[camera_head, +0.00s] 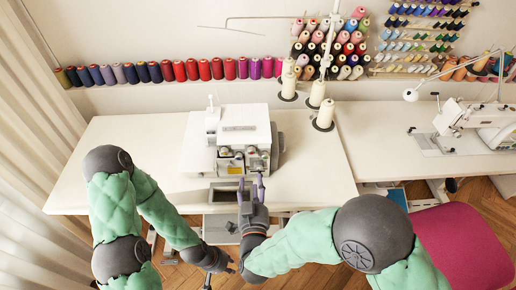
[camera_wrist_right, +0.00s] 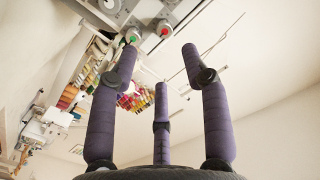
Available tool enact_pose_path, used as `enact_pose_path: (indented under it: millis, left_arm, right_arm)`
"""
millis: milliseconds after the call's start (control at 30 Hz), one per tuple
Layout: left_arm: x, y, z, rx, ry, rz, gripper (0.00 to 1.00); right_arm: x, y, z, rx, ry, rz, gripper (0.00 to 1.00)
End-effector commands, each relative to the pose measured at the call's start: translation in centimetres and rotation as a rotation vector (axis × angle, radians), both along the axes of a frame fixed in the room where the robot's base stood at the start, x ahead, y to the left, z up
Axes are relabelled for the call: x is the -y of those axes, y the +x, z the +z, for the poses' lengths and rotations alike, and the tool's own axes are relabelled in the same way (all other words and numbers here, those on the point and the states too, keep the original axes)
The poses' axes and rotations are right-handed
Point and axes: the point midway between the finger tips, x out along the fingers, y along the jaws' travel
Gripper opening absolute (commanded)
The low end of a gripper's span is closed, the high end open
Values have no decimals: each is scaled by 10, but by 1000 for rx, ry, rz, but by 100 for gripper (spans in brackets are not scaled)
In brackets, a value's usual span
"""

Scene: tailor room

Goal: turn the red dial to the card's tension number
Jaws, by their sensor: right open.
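The white overlock machine (camera_head: 240,135) stands on the left table. In the right wrist view the red dial (camera_wrist_right: 165,30) is on the machine front at the top, with a green dial (camera_wrist_right: 132,36) to its left. I cannot read the dial's setting. My right gripper (camera_head: 251,190) is at the table's front edge, before the machine; its fingers are spread and empty, apart from the dials. In the right wrist view the open fingers (camera_wrist_right: 162,75) point up towards the machine. My left gripper (camera_head: 225,266) hangs low, below the table edge; its fingers are unclear. I cannot make out the card.
Cream thread cones (camera_head: 324,115) stand behind the machine on the right. The white table (camera_head: 315,165) is bare right of the machine. A second table with a sewing machine (camera_head: 465,120) is at the right, and a magenta seat (camera_head: 462,245) is in front of it.

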Motion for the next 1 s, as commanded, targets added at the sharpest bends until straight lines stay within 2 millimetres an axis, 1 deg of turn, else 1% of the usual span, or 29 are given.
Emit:
enact_pose_path:
  millis: [100, 233, 367, 600, 700, 833, 1000]
  left_arm:
    - [0, 0, -1, -1, 0, 0, 31]
    - [0, 0, -4, -1, 0, 0, 31]
    - [0, 0, -9, -1, 0, 0, 31]
    - [0, 0, -20, -1, 0, 0, 31]
    - [0, 0, -24, -1, 0, 0, 31]
    - [0, 0, -26, -1, 0, 0, 31]
    - [0, 0, -28, -1, 0, 0, 31]
  right_arm:
    - [-1, -3, 7, 33, 4, -8, 47]
    - [-1, 5, 7, 37, 5, -12, 47]
    - [1, 23, 6, 36, 6, -15, 47]
    - [0, 66, 5, 35, 5, -13, 47]
    - [0, 81, 5, 35, 5, -13, 47]
    - [-1, 95, 6, 35, 4, -10, 47]
    - [-1, 103, 6, 34, 3, -9, 47]
